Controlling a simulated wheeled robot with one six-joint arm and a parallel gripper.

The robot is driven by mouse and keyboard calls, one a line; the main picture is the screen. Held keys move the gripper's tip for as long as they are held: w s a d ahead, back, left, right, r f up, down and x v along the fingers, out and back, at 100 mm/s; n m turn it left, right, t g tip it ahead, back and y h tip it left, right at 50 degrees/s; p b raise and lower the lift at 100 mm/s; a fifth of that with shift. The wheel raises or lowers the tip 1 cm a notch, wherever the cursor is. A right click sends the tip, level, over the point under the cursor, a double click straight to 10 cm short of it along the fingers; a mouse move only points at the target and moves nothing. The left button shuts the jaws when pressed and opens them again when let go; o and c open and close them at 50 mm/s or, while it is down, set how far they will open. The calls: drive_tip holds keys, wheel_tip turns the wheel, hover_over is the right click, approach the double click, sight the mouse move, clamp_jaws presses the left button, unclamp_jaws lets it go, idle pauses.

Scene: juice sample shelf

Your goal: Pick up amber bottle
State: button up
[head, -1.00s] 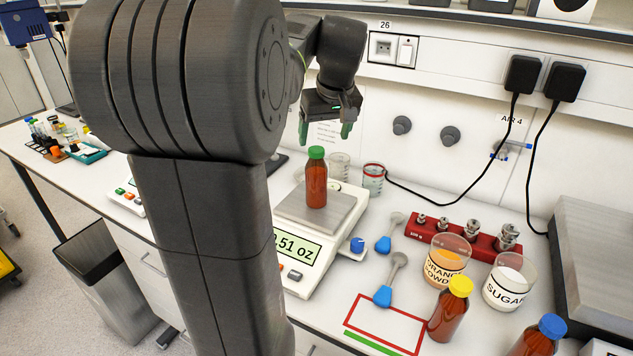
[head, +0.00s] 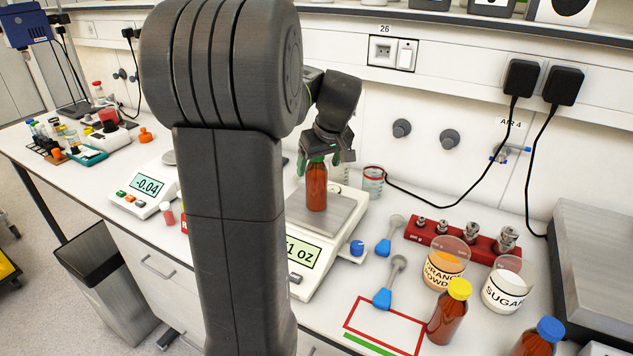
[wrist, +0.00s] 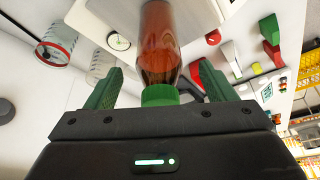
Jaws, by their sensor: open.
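An amber bottle with a green cap (head: 317,188) stands upright on the pan of a scale (head: 345,208) in the head view. My gripper (head: 319,160) is right above it, with its fingers down around the cap. In the wrist view the bottle (wrist: 162,45) and its green cap lie between my two open green fingers (wrist: 158,88), with a visible gap on each side. In the head view the cap is mostly hidden by the gripper. Two other amber bottles, one with a yellow cap (head: 449,313) and one with a blue cap (head: 540,338), stand at the front right.
A beaker with a red rim (head: 373,181) stands close behind the scale. Scoops (head: 391,282), a red weight block (head: 465,237), an orange powder cup (head: 445,265) and a sugar cup (head: 506,289) are to the right. A second scale (head: 147,191) is at left.

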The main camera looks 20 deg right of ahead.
sight(316, 181)
drive_tip(key=x, duration=0.4)
drive_tip(key=shift+p, duration=0.3)
drive_tip(key=c, duration=1.3)
